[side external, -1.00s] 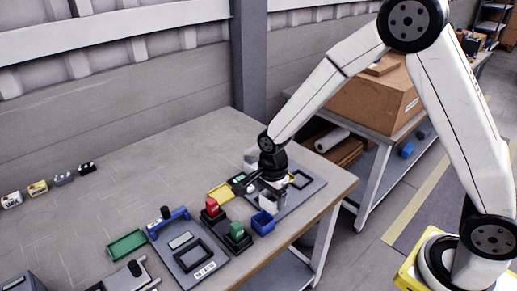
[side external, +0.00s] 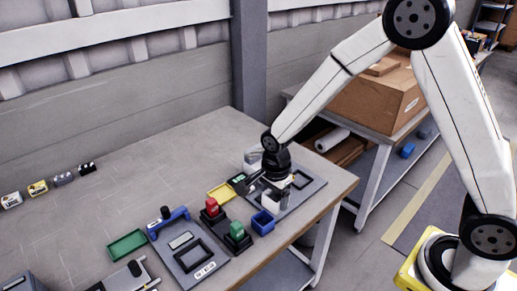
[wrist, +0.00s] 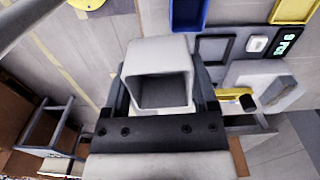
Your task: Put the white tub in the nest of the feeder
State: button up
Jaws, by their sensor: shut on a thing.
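My gripper (wrist: 160,98) is shut on the white tub (wrist: 160,55), which sits between its two fingers with its square open mouth facing the wrist camera. I cannot tell for sure whether this frame is the feeder's nest.
A blue bin (side external: 263,222) and red and green button boxes (side external: 212,211) (side external: 237,236) stand left of the plate. A yellow tray (side external: 221,192) lies behind them. Another framed grey plate (side external: 178,265) lies further left, by a green tray (side external: 126,245).

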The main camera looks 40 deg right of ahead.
jog(key=w+d+f, duration=0.4)
jog(key=w+d, duration=0.4)
jog(key=w, duration=0.2)
jog(key=shift+d+f+m, duration=0.2)
jog(key=shift+f+m, duration=0.1)
jog(key=shift+f, duration=0.05)
jog(key=shift+f, duration=0.15)
jog(key=shift+f, duration=3.1)
jog(key=o, duration=1.1)
